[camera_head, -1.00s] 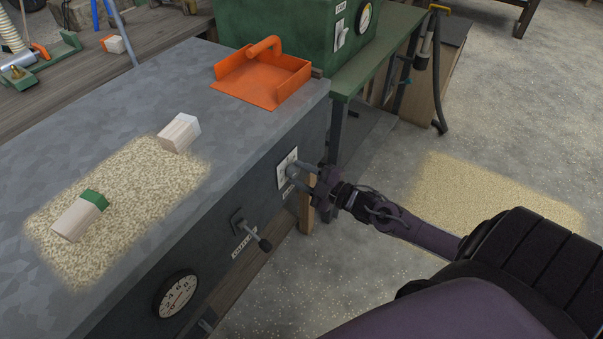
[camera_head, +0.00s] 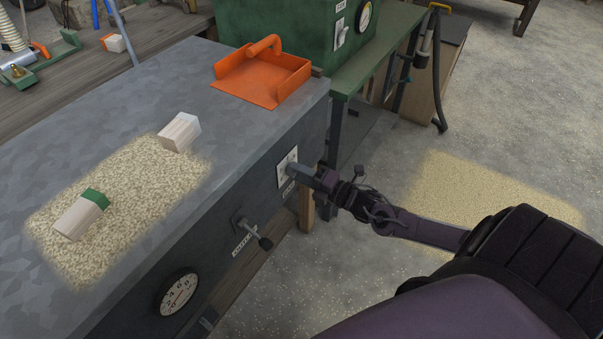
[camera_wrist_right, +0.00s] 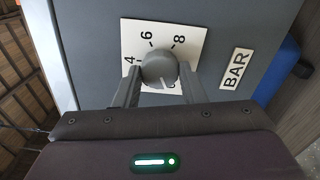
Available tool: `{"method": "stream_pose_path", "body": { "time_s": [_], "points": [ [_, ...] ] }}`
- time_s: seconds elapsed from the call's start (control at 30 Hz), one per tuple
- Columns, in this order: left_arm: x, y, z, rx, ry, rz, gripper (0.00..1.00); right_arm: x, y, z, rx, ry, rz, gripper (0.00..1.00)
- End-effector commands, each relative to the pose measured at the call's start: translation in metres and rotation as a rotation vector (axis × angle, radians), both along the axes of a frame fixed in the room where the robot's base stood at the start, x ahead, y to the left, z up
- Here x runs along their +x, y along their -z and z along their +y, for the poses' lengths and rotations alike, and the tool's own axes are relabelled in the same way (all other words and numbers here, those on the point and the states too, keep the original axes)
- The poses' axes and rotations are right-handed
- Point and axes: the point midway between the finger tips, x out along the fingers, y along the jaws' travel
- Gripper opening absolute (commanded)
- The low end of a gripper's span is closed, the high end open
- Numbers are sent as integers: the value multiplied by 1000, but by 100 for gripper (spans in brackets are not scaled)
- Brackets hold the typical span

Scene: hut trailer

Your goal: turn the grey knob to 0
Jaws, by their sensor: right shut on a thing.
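The grey knob (camera_wrist_right: 158,69) sits on a white dial plate (camera_wrist_right: 188,47) on the dark front of the machine. In the right wrist view the numbers 4, 6 and 8 show above and beside the knob. Its white pointer line is at its lower side, near a mark that is partly hidden. My right gripper (camera_wrist_right: 160,78) is shut on the knob, one finger on each side. In the head view my right gripper (camera_head: 300,170) reaches the dial plate (camera_head: 286,165) from the right and hides most of the knob. My left gripper is not in view.
A BAR label (camera_wrist_right: 236,69) is beside the dial. A lever (camera_head: 252,233) and a round gauge (camera_head: 177,293) are on the same front.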

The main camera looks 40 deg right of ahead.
Motion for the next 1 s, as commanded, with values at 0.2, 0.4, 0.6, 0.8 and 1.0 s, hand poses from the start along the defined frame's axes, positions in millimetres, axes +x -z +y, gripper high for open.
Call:
{"method": "stream_pose_path", "body": {
  "time_s": [0.2, 0.4, 0.6, 0.8, 1.0],
  "points": [
    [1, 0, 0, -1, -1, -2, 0, -1, 2, 0, -57, 0, -19, 14],
    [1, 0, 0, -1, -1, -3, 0, -1, 2, 0, -74, 0, -26, 14],
    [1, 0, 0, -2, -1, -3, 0, -1, 2, 0, -75, 0, -26, 14],
    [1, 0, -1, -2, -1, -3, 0, -1, 2, 0, -74, 0, -26, 47],
    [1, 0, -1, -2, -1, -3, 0, 0, 1, 0, -72, -1, -27, 59]
  ]
}}
